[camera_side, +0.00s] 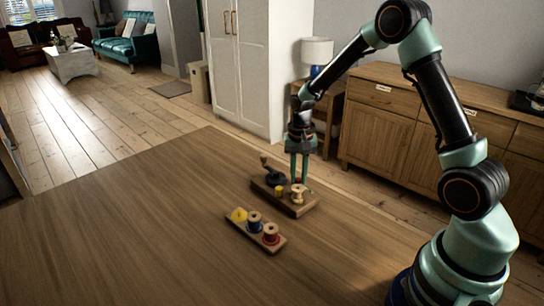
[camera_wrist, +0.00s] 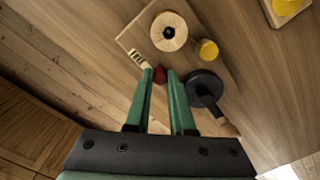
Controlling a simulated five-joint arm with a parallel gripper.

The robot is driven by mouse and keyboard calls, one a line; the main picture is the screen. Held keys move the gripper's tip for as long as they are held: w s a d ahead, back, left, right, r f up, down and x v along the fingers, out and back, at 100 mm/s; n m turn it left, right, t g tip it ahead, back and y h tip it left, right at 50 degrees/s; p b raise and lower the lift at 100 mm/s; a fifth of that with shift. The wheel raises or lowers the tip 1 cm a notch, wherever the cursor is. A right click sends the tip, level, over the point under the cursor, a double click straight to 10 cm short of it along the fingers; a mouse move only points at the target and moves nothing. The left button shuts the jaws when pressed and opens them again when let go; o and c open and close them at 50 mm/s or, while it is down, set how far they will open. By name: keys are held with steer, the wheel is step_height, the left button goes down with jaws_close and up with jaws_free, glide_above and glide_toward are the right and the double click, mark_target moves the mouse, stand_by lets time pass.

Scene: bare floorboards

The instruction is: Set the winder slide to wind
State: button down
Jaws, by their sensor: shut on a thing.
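The winder is a wooden board (camera_side: 302,211) on the table. It carries a pale wooden spool (camera_side: 297,194), which also shows in the wrist view (camera_wrist: 168,32), a yellow knob (camera_wrist: 207,49) and a black crank disc (camera_wrist: 205,88) with a wooden handle (camera_wrist: 227,128). A red slide knob (camera_wrist: 160,75) sits beside a small light label (camera_wrist: 139,58) whose lettering I cannot read. My gripper (camera_side: 299,179) points down over the board, and its two green fingers (camera_wrist: 160,73) are shut on the red knob. The slide's track is hidden.
A wooden holder (camera_side: 263,243) with a yellow piece (camera_side: 238,215), a blue spool (camera_side: 254,220) and a red spool (camera_side: 271,232) lies just in front of the winder. The table to the left is bare. A drawer cabinet (camera_side: 405,140) and a lamp (camera_side: 317,50) stand behind.

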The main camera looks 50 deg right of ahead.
mark_target(297, 178)
steer(key=shift+w, duration=0.35)
steer(key=c, duration=0.8)
jaws_free()
steer(key=shift+o, duration=0.2)
steer(key=shift+s, duration=0.1)
step_height(297, 178, up, 12)
steer(key=shift+r, duration=0.1)
